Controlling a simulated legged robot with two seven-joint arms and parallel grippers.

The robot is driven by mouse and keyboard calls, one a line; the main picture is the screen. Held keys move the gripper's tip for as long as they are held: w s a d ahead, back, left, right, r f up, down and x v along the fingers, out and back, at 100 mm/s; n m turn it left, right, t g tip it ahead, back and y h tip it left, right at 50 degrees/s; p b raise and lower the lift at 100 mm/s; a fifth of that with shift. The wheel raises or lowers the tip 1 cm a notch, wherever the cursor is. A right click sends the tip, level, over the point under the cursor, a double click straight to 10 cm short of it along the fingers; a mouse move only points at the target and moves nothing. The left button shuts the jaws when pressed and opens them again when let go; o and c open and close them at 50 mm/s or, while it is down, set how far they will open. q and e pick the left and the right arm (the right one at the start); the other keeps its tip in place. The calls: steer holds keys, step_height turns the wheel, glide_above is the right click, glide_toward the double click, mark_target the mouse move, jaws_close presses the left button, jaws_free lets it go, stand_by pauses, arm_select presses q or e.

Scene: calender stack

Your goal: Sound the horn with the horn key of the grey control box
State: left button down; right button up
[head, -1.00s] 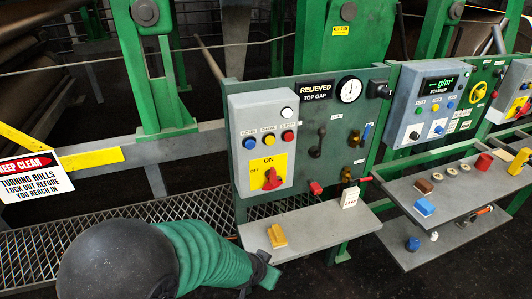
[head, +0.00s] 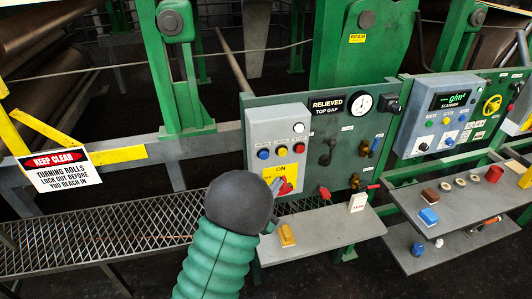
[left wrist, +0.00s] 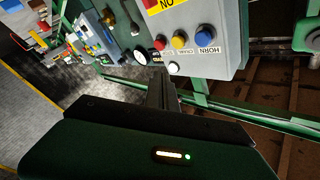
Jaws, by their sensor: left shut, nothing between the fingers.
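The grey control box (head: 262,128) stands on the green panel. The blue horn key (head: 263,153) is at the left of its button row, with yellow and red buttons beside it. In the left wrist view the box hangs upside down, and the blue key (left wrist: 206,33) carries the label HORN. My left gripper (head: 277,185) is shut and empty, in front of the yellow ON plate, below the key and apart from it. My left wrist hides the box's lower left corner. The left wrist view shows the dark fingers (left wrist: 165,78) below the button row. My right gripper is not in view.
A red rotary switch (head: 287,187) on the yellow plate is close to the fingers. A keep-clear sign (head: 60,170) hangs at left by the rolls.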

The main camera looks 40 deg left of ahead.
mark_target(264, 155)
arm_select(q)
steer(key=w+a, duration=0.5)
steer(key=a, duration=0.2)
steer(key=shift+w+a+f, duration=0.15)
steer(key=shift+w+a, duration=0.05)
steer(key=shift+w, duration=0.15)
steer(key=shift+d, duration=0.1)
stand_by(0.6)
stand_by(1.3)
steer(key=shift+w+a+b, duration=0.2)
steer(key=shift+a+b, duration=0.1)
steer(key=shift+a, duration=0.05)
